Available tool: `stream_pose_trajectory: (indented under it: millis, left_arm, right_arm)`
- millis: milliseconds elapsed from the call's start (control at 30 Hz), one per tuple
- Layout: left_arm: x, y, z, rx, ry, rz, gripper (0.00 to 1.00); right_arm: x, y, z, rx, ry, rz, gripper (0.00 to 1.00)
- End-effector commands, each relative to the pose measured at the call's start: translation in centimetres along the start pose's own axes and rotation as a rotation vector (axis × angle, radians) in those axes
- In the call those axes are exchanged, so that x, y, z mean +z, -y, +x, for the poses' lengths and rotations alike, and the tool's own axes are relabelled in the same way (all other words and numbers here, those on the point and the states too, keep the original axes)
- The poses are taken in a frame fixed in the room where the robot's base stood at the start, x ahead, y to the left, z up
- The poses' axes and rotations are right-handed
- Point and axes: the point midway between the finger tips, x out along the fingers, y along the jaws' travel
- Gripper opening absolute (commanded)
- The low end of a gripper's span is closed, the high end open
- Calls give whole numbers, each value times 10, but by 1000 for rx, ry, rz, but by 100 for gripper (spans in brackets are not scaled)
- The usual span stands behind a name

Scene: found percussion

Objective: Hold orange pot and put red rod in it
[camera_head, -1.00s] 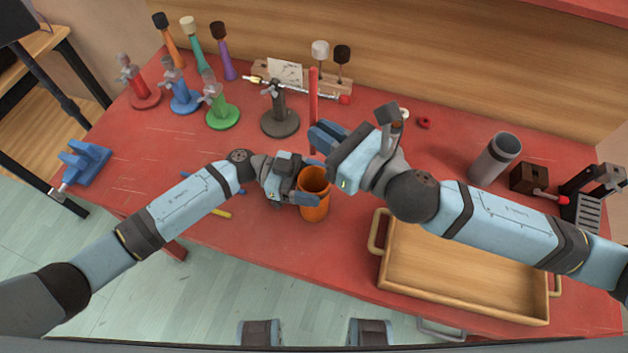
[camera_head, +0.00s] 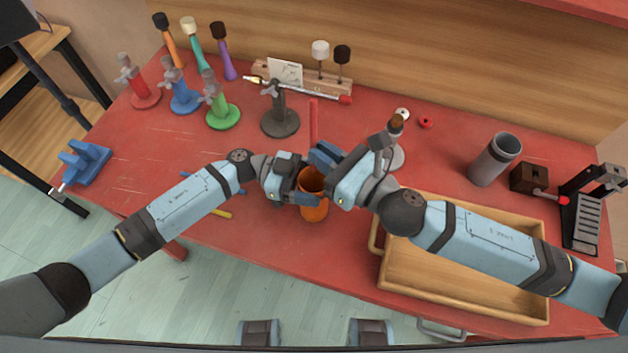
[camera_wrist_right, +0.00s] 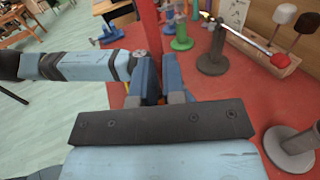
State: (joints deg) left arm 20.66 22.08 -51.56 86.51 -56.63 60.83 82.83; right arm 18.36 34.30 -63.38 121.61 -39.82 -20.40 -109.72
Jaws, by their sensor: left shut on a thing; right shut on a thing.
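The orange pot (camera_head: 314,212) stands on the red table, its mouth facing up. My left gripper (camera_head: 308,198) is shut on the pot's side. The red rod (camera_head: 313,122) is upright, and my right gripper (camera_head: 322,158) is shut on it above the pot. In the right wrist view the rod (camera_wrist_right: 151,28) rises beyond my right gripper's blue fingers (camera_wrist_right: 160,85). The rod's lower end is hidden behind the right gripper, so I cannot tell whether it is inside the pot's mouth.
A wooden tray (camera_head: 375,245) lies right of the pot. A dark stand (camera_head: 280,122) and a green stand (camera_head: 222,115) are behind and left. Blue and yellow rods (camera_head: 218,213) lie beside my left arm.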

Motion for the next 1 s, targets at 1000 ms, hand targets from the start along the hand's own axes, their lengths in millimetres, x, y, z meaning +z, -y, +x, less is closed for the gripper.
stream_pose_trajectory:
  millis: [1000]
  left_arm:
    - [1,0,0,0,1,-1,41]
  right_arm:
    - [-70,0,0,-1,-1,2,0]
